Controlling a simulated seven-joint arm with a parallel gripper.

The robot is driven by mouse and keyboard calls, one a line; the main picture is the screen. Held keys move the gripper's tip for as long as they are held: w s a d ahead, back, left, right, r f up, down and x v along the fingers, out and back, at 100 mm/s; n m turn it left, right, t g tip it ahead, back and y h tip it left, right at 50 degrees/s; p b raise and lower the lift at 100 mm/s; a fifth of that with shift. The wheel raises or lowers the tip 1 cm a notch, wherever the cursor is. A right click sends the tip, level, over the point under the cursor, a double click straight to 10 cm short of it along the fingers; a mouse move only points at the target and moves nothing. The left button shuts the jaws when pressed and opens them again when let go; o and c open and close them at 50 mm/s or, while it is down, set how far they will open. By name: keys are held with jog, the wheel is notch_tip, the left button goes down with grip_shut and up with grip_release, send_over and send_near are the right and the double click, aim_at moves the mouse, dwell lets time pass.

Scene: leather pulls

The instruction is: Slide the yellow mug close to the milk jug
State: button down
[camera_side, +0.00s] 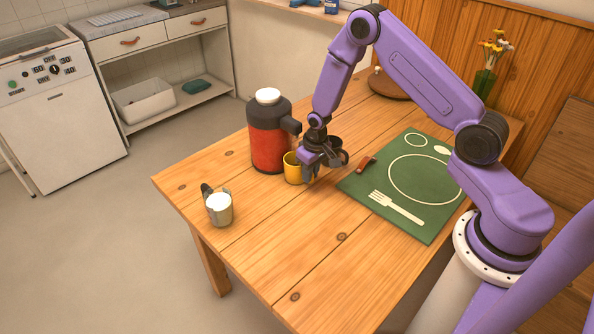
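The yellow mug (293,169) stands on the wooden table, just in front of and to the right of a red and black flask. The milk jug (219,209), a small pale jug with a dark handle and white inside, stands near the table's left front edge, apart from the mug. My gripper (313,172) is low over the table at the mug's right side and hides part of it. I cannot tell whether its fingers touch the mug or how far apart they are.
The flask (269,148) stands close behind the mug. A green placemat (372,187) with a printed plate and fork lies to the right. A small brown-red piece (366,164) lies by the mat's left edge. Bare table lies between mug and jug. Flowers (490,60) stand at the back right.

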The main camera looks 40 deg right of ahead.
jog(key=shift+a, duration=0.1)
dwell(0.4)
jog(key=shift+a, duration=7.4)
jog(key=shift+c, duration=2.2)
grip_release()
notch_tip(320, 180, up, 8)
jog(key=s, duration=0.1)
